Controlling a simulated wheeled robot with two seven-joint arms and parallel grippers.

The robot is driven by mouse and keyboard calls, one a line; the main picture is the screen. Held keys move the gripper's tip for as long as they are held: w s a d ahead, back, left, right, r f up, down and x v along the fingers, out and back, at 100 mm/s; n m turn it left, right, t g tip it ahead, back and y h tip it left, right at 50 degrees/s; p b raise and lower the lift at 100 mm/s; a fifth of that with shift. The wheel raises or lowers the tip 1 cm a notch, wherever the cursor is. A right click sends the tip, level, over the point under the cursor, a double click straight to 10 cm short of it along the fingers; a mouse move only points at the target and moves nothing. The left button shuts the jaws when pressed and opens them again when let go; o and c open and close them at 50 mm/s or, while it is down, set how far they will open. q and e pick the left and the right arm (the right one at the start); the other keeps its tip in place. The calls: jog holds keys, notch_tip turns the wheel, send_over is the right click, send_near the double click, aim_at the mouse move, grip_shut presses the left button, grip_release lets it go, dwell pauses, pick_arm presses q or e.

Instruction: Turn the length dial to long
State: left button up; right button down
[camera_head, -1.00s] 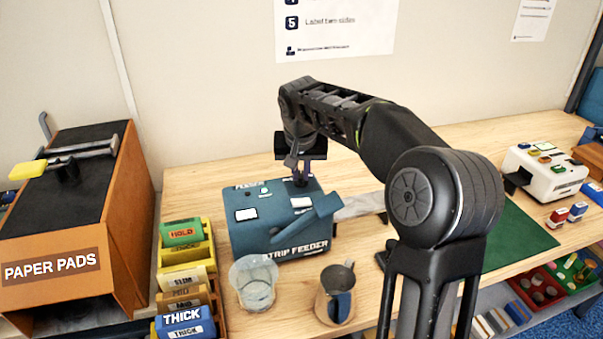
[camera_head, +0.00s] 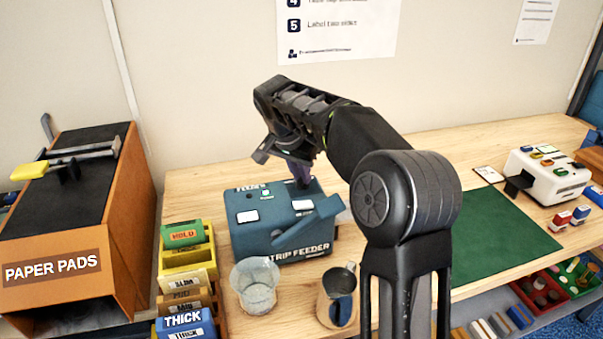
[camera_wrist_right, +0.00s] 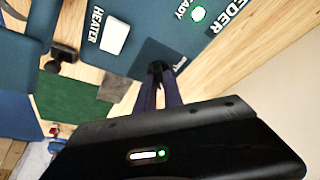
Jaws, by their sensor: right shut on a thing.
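The teal strip feeder (camera_head: 275,240) stands on the bench, with white buttons, a lever arm at its front and a lit green lamp on top. My right gripper (camera_head: 302,184) reaches down to the feeder's top at the back right corner. In the right wrist view its dark fingers (camera_wrist_right: 158,72) are shut on a small black knob, which I take for the length dial (camera_wrist_right: 157,66). The fingers hide most of the knob, and I cannot read its setting. The feeder's top (camera_wrist_right: 150,25) shows a "HEATER" label and the green lamp. My left gripper is not in view.
A clear cup (camera_head: 255,284) and a metal mug (camera_head: 338,297) stand in front of the feeder. Labelled blocks (camera_head: 185,322) and the paper pads box (camera_head: 60,270) are at the left. A green mat (camera_head: 500,232) and a white machine (camera_head: 547,176) lie to the right.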

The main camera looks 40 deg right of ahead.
aim_at(295, 194)
jog(key=c, duration=1.5)
grip_release()
jog(key=shift+o, duration=0.2)
jog(key=v, duration=0.8)
